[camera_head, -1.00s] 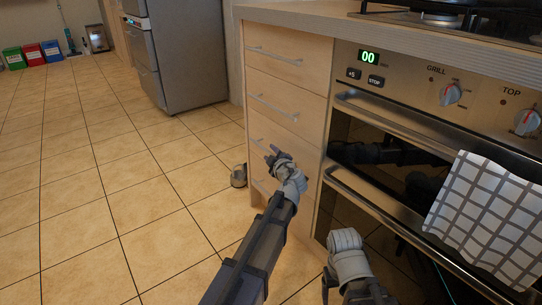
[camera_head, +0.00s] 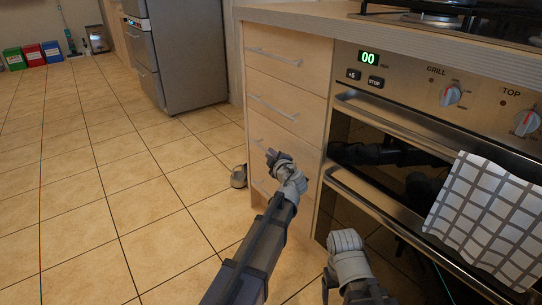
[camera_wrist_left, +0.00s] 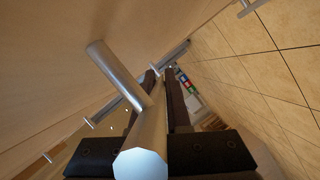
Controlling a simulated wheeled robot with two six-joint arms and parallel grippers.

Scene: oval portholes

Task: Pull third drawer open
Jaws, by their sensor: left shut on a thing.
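A light wood cabinet (camera_head: 288,88) has a stack of drawers with bar handles. The third drawer (camera_head: 292,152) looks shut, its front flush with the others. My left gripper (camera_head: 273,157) is at the third drawer's handle (camera_head: 258,143) and partly hides it. In the left wrist view, the metal handle (camera_wrist_left: 145,135) lies between the dark fingers of the left gripper (camera_wrist_left: 161,90), which are shut on it. One handle post runs to the wooden front. My right arm shows at the bottom of the head view; its fingers cannot be made out.
An oven (camera_head: 430,150) with a checked towel (camera_head: 485,215) on its rail stands right of the cabinet. A small metal pot (camera_head: 239,176) is on the floor beside the drawers. The tiled floor (camera_head: 130,190) in front of the drawers is otherwise open.

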